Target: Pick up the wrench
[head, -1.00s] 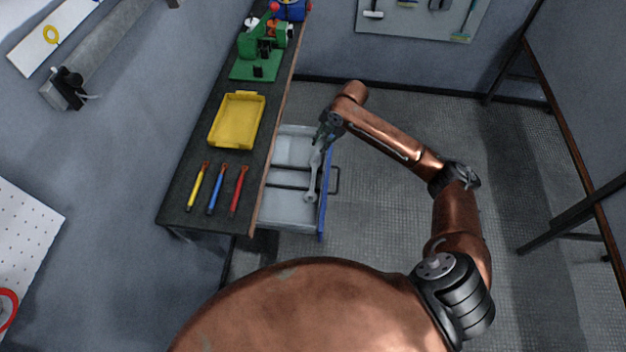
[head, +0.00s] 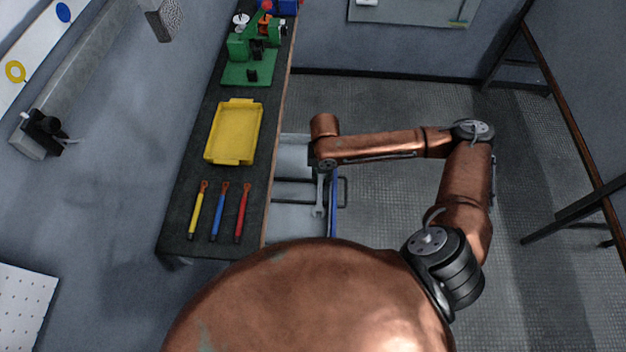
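The silver wrench (head: 319,208) lies in the open drawer (head: 294,222) below the workbench, near the drawer's right side. Its lower open jaw and part of its shaft show. Its upper end is hidden under my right wrist. My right gripper (head: 323,168) points down over the upper end of the wrench. My wrist covers most of it, so I cannot tell whether its fingers are open or shut, or touching the wrench. My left gripper is not in view.
The dark workbench (head: 188,150) stands left of the drawer. It bears a yellow tray (head: 257,132), a green press (head: 249,72), and a yellow (head: 197,213), a blue (head: 219,213) and a red tool (head: 242,213). The floor (head: 385,220) right of the drawer is clear.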

